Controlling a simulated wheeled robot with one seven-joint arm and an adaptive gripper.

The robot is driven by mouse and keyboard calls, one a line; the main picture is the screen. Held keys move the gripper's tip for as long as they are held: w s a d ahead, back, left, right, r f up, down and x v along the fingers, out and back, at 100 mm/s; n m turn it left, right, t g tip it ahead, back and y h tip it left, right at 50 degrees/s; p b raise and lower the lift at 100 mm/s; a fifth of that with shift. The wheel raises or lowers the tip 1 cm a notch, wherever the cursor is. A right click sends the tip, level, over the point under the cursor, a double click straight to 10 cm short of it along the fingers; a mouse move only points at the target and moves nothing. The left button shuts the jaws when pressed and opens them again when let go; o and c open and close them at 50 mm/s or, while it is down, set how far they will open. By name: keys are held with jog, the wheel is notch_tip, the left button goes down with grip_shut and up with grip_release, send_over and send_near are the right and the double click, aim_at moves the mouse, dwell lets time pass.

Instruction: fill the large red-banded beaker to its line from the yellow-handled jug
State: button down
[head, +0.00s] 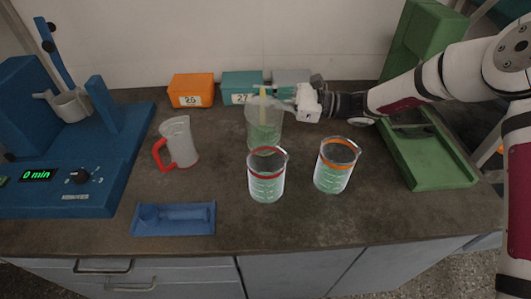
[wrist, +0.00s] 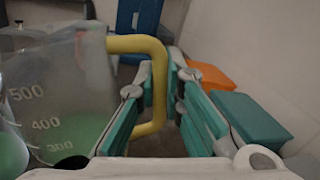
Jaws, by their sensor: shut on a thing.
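The yellow-handled jug (head: 262,132) stands upright behind the red-banded beaker, with green contents inside. Whether its base touches the bench is hard to tell. My gripper (head: 272,96) comes from the right and is shut on the yellow handle (wrist: 152,46). In the wrist view the jug's clear wall (wrist: 60,85) with its 300, 400 and 500 marks is at left, the handle between the teal fingers (wrist: 158,108). The red-banded beaker (head: 266,185) stands on the bench in front of the jug, with green contents below its red band.
An orange-banded beaker (head: 334,176) with green contents stands close right of the red-banded one. A red-handled jug (head: 181,140) is at left. A blue tray (head: 173,230) lies at front left. A blue machine (head: 50,190) and a green stand (head: 435,175) flank the bench. Bins (head: 191,88) line the back.

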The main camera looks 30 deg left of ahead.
aim_at(264, 92)
jog(key=r+n, duration=0.1)
jog(key=r, duration=0.1)
jog(key=s+d+r+n+p, duration=0.1)
jog(key=r, duration=0.2)
jog(key=s+r+n+p, duration=0.1)
jog(key=r, duration=0.1)
jog(key=shift+s+d+r+g+y, duration=0.2)
jog(key=shift+r+g+y, duration=0.05)
jog(key=shift+g+y, duration=0.05)
jog(key=shift+s+d+r+n+p, duration=0.45)
jog(key=shift+s+r+n, duration=0.25)
jog(key=shift+r+n, duration=0.1)
jog(key=shift+s+d+r+n, duration=0.1)
jog(key=shift+s+n, duration=0.1)
jog(key=shift+n, duration=0.1)
jog(key=n, duration=0.1)
jog(key=s+d+n+g+b, duration=0.1)
jog(key=shift+s+r+n, duration=0.2)
jog(key=shift+n, duration=0.2)
jog(key=shift+s+d+r+n+g+b, duration=0.1)
jog(key=shift+s+d+n+g+b, duration=0.25)
jog(key=shift+n+b, duration=0.35)
jog(key=shift+s+d+n+g+b, duration=0.15)
jog(key=shift+s+n+b, duration=0.25)
jog(key=shift+n+b, duration=0.25)
dwell(1.7)
jog(key=shift+s+r+n, duration=0.2)
jog(key=shift+n, duration=0.25)
dwell(1.8)
